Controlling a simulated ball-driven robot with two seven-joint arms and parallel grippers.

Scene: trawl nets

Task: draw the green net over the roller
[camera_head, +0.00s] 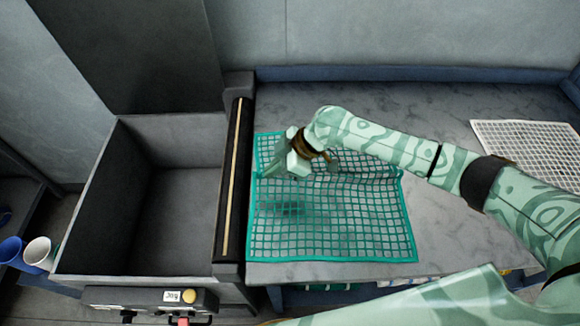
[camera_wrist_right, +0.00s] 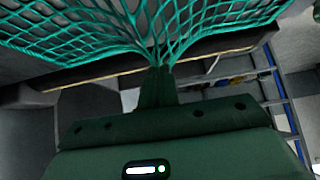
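The green net (camera_head: 335,215) lies on the grey table just right of the roller, its left edge close to the roller. The roller (camera_head: 236,185) is a long dark bar with a pale strip, between the table and a deep grey bin. My right gripper (camera_head: 268,168) is over the net's upper left part. In the right wrist view its fingers (camera_wrist_right: 158,72) are shut on the net (camera_wrist_right: 100,35), whose mesh gathers to a point at the tips. The arm hides some of the net's upper part. My left gripper is not in view.
The open grey bin (camera_head: 180,225) left of the roller looks empty. A white net (camera_head: 530,145) lies at the table's right. A control box (camera_head: 150,298) with a yellow button is on the bin's front. Blue (camera_head: 12,250) and white (camera_head: 40,252) cups stand far left.

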